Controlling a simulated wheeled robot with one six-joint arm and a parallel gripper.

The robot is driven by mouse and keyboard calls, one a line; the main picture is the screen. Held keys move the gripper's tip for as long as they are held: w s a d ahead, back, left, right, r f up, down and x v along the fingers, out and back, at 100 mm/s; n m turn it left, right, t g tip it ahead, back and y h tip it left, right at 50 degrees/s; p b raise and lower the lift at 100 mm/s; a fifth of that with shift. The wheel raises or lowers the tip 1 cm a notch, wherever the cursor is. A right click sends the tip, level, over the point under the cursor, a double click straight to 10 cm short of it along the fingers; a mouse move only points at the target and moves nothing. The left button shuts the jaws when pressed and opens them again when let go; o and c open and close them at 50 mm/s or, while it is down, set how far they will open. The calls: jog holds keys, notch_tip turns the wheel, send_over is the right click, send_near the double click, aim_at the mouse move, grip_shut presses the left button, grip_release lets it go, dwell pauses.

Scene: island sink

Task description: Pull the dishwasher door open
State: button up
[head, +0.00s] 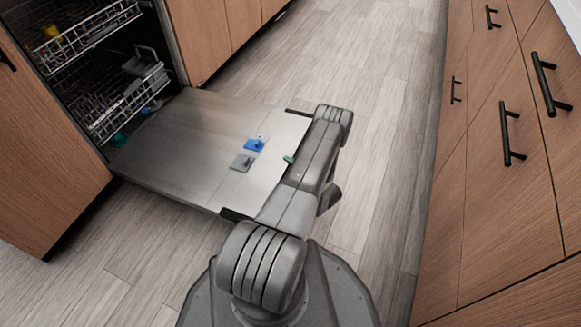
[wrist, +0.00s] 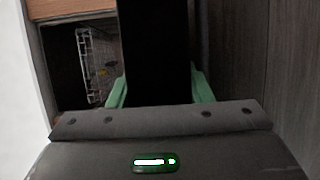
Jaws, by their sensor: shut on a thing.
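The dishwasher door (head: 190,145) is folded far down in the head view, its inner steel face up and its hinge side at the dishwasher (head: 165,50). My gripper (wrist: 157,88) is at the door's outer edge. Its green fingers stand on both sides of a dark bar (wrist: 155,50), which seems to be the door's handle, and are shut on it. In the head view, my arm hides most of this grip; one green finger (head: 288,159) shows, and a dark end of the handle (head: 235,214) sticks out below.
Wire racks (head: 110,95) with dishes sit inside the dishwasher. Wooden cabinets (head: 35,150) flank it. A drawer bank with black handles (head: 510,134) stands at the right. Wood floor (head: 350,60) between the two sides is clear.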

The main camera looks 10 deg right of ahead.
jog(key=shift+g+h, duration=0.3)
jog(key=shift+g, duration=0.2)
jog(key=r+p, duration=0.1)
jog(key=r, duration=0.2)
jog(key=r+p, duration=0.2)
jog(key=a+r+p, duration=0.1)
jog(key=r+p, duration=0.1)
jog(key=r, duration=0.1)
jog(key=shift+w+r, duration=0.3)
jog(key=shift+w, duration=0.05)
jog(key=shift+c, duration=0.2)
jog(key=o, duration=1.4)
jog(key=shift+f, duration=0.1)
jog(key=shift+s+d, duration=0.1)
jog(key=p+v, duration=0.2)
jog(key=v, duration=1.1)
jog(key=shift+s+d+p, duration=0.2)
jog(key=shift+s+p, duration=0.05)
jog(key=shift+p, duration=0.1)
jog(key=shift+w+a, duration=0.1)
